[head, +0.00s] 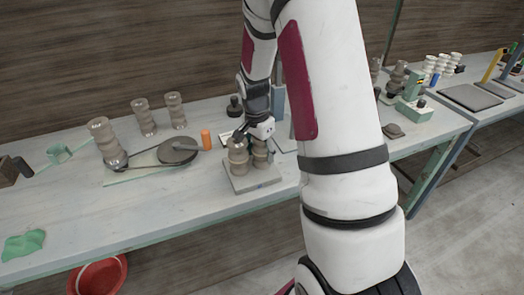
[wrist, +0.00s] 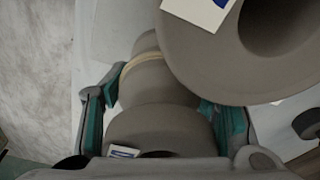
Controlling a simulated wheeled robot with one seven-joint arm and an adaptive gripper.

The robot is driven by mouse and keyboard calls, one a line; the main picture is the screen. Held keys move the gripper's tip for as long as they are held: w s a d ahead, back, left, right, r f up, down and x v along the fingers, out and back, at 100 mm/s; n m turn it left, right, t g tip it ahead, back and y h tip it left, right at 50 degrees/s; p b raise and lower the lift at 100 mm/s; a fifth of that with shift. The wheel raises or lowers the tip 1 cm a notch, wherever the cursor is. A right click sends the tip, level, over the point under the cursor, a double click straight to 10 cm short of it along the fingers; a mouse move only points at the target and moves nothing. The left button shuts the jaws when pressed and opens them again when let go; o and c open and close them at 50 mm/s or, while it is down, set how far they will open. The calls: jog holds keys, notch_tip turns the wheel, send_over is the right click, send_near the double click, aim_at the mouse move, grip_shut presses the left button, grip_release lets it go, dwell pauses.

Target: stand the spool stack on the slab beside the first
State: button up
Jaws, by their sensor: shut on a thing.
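A square grey slab (head: 252,182) lies near the front edge of the bench. Two grey-brown spool stacks, one at the left (head: 238,158) and one at the right (head: 260,155), stand upright and close together over it. My gripper (head: 251,137) is at their tops and partly covers them. In the wrist view my gripper (wrist: 163,118) is shut on a spool stack (wrist: 152,82) with a pale band. The other stack (wrist: 215,65), with a white and blue label, fills the upper right, close to the held one. Whether the held stack's base touches the slab is hard to tell.
Several more spool stacks (head: 143,116) stand at the left back. A dark round wheel (head: 178,150) and an orange cylinder (head: 206,139) are left of the slab. A green cloth (head: 23,243) lies far left. A red bucket (head: 98,275) is below.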

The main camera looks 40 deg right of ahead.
jog(key=o, duration=1.4)
jog(key=shift+f, duration=0.1)
jog(key=r, duration=0.4)
jog(key=a+r, duration=0.1)
jog(key=r, duration=0.7)
jog(key=shift+s+a+b, duration=0.1)
jog(key=shift+a+b, duration=0.1)
jog(key=shift+b, duration=0.1)
jog(key=s+a+r+n+t, duration=0.1)
jog(key=s+a+r+n, duration=0.3)
jog(key=a+r, duration=0.25)
jog(key=s+a+r+n+t, duration=0.1)
jog(key=s+a+r+n, duration=0.1)
jog(key=s+a+n, duration=0.2)
jog(key=s+a+r+n+t+y, duration=0.1)
jog(key=s+a+n, duration=0.3)
jog(key=s, duration=0.4)
jog(key=s+a+r+n+t, duration=0.1)
jog(key=s+a+r+n, duration=0.1)
jog(key=s, duration=0.4)
jog(key=shift+s+a+r+n, duration=0.1)
jog(key=shift+a+r+n, duration=0.1)
jog(key=shift+a+n, duration=0.4)
jog(key=shift+s+a+r+n, duration=0.15)
jog(key=shift+a+n, duration=0.15)
jog(key=shift+n, duration=0.5)
jog(key=shift+w, duration=0.15)
